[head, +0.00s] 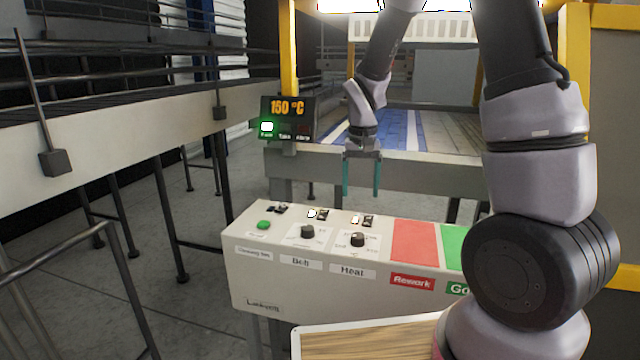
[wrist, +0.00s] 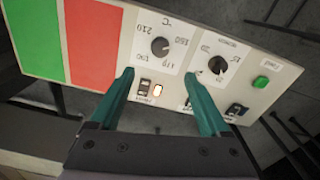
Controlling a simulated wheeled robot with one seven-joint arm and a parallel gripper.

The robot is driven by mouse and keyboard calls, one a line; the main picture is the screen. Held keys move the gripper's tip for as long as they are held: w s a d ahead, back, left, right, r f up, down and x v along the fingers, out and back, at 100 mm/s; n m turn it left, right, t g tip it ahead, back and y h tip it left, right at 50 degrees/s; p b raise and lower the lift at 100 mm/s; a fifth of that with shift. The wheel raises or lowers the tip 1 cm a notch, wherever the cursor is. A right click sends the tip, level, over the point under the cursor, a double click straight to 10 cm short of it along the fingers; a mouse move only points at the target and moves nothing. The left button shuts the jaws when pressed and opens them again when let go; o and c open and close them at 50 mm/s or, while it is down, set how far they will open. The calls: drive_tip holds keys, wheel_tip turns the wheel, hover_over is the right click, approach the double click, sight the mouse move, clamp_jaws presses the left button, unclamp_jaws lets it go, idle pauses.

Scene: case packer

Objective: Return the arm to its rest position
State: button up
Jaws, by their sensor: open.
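My gripper (head: 361,178) has teal fingers spread apart with nothing between them. It hangs fingers down above and behind the control panel (head: 270,283), apart from it. In the wrist view my gripper (wrist: 160,88) shows both fingers open in front of the panel (wrist: 290,72), at the switches below the two black knobs. My arm's upper links fill the right side of the head view and hide the panel's right end.
The panel has a green button (head: 264,225), a Belt knob (head: 307,231), a Heat knob (head: 357,239), a red Rework area (head: 414,243) and a green area (head: 453,246). A display (head: 288,117) reads 150 °C. A conveyor (head: 400,130) runs behind. A wooden board (head: 365,340) lies in front.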

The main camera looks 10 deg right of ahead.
drive_tip(key=s+d+r+m+t+y, duration=0.1)
drive_tip(key=s+d+r+t, duration=0.2)
drive_tip(key=s+r, duration=0.6)
drive_tip(key=s+d+r+m+t+y, duration=0.1)
drive_tip(key=s+d+r+t, duration=0.2)
drive_tip(key=s+r, duration=0.7)
wheel_tip(320, 180, up, 4)
drive_tip(key=shift+t, duration=0.4)
idle(0.7)
